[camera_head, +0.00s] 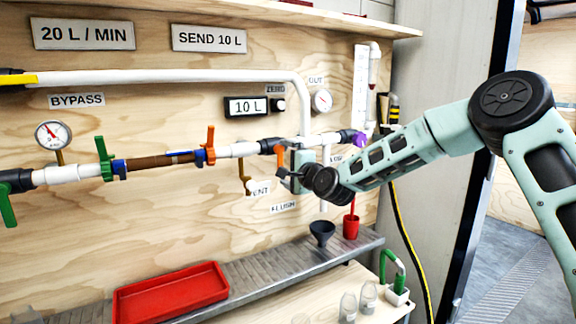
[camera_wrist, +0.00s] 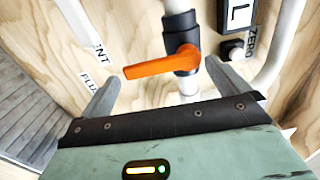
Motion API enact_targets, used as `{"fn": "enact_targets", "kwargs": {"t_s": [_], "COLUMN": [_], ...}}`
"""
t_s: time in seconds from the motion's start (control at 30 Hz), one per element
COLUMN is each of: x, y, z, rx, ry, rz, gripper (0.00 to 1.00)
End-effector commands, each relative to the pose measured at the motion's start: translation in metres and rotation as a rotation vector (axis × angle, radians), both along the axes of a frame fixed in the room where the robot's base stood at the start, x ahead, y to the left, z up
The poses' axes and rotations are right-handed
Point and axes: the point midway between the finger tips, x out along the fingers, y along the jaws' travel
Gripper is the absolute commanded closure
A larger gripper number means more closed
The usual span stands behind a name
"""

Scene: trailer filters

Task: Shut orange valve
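An orange valve handle (camera_head: 281,149) sits on the white main pipe, partly hidden by my gripper (camera_head: 294,172) in the head view. In the wrist view the orange handle (camera_wrist: 160,64) lies across the pipe, from the dark valve body (camera_wrist: 181,32) towards the left. My gripper (camera_wrist: 161,74) is open, with one finger on each side of the handle. I see no clear contact between the fingers and the handle. A second orange handle (camera_head: 210,146) stands upright farther left on the pipe, beside the brown filter section (camera_head: 150,162).
A green handle (camera_head: 104,158) and a gauge (camera_head: 53,134) are on the left of the pipe. A red tray (camera_head: 170,292), dark funnel (camera_head: 321,230) and red cup (camera_head: 351,226) are on the shelf below.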

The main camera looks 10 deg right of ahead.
Motion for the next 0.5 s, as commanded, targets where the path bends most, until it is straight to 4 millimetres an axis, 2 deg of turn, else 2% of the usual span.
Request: {"fn": "enact_targets", "kwargs": {"t_s": [0.13, 0.27, 0.5], "x": [-0.005, -0.021, -0.072], "y": [-0.002, -0.007, -0.024], "z": [0.0, 0.0, 0.0], "rx": [-0.002, -0.004, -0.005], "ry": [0.0, -0.001, -0.001], "rz": [0.001, 0.0, -0.001], "gripper": [0.0, 0.0, 0.0]}}
